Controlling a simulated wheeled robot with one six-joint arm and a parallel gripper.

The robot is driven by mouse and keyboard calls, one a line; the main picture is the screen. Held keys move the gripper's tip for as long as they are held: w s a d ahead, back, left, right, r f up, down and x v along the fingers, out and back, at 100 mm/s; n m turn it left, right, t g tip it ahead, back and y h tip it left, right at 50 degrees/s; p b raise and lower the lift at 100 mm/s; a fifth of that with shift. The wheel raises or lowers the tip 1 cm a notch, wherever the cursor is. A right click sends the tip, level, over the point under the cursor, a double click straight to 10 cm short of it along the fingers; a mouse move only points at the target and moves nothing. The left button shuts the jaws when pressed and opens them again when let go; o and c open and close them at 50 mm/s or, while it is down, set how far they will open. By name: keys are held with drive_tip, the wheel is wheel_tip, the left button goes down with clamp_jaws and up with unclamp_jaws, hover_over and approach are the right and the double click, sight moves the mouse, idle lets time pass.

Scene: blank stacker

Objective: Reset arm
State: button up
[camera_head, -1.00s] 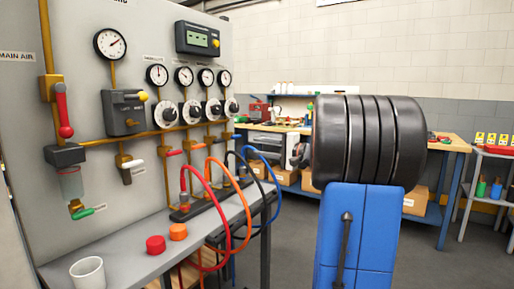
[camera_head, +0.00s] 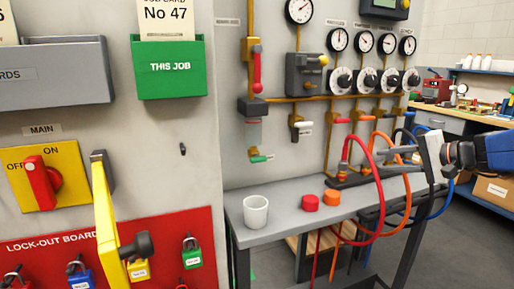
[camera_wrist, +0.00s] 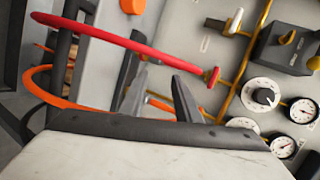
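My gripper (camera_head: 384,161) is at the right in the head view, with its pale body and dark fingers pointing left towards the hoses. In the wrist view, the two dark fingers (camera_wrist: 157,98) stand apart with nothing held between them. A red hose (camera_wrist: 130,41) arcs across the wrist view beyond the fingers, and an orange hose (camera_wrist: 40,80) loops at the left. In the head view, the red hose (camera_head: 378,205) and orange hose (camera_head: 407,205) hang near the gripper; I cannot tell whether they touch it.
A grey bench (camera_head: 285,222) carries a white cup (camera_head: 255,212), a red cap (camera_head: 310,202) and an orange cap (camera_head: 332,197). Gauges and valves line the panel above. A lock-out board (camera_head: 60,245) and yellow handle (camera_head: 104,225) are at left. A workbench (camera_head: 460,115) stands behind right.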

drive_tip(key=s+a+f+n+g+h, duration=0.1)
drive_tip(key=s+a+f+n+g, duration=0.15)
drive_tip(key=s+a+f, duration=0.45)
drive_tip(key=s+a+f+n+g+h, duration=0.2)
drive_tip(key=s+a+f+g, duration=0.15)
drive_tip(key=s+a, duration=0.4)
drive_tip(key=s+d+f+n+h, duration=0.2)
drive_tip(key=s+f, duration=0.2)
drive_tip(key=s, duration=0.3)
drive_tip(key=s+d+f+n+h, duration=0.2)
drive_tip(key=s+f+n, duration=0.1)
drive_tip(key=s, duration=0.4)
drive_tip(key=shift+s+f+h, duration=0.3)
drive_tip(key=shift+f+h, duration=0.1)
drive_tip(key=shift+f, duration=0.35)
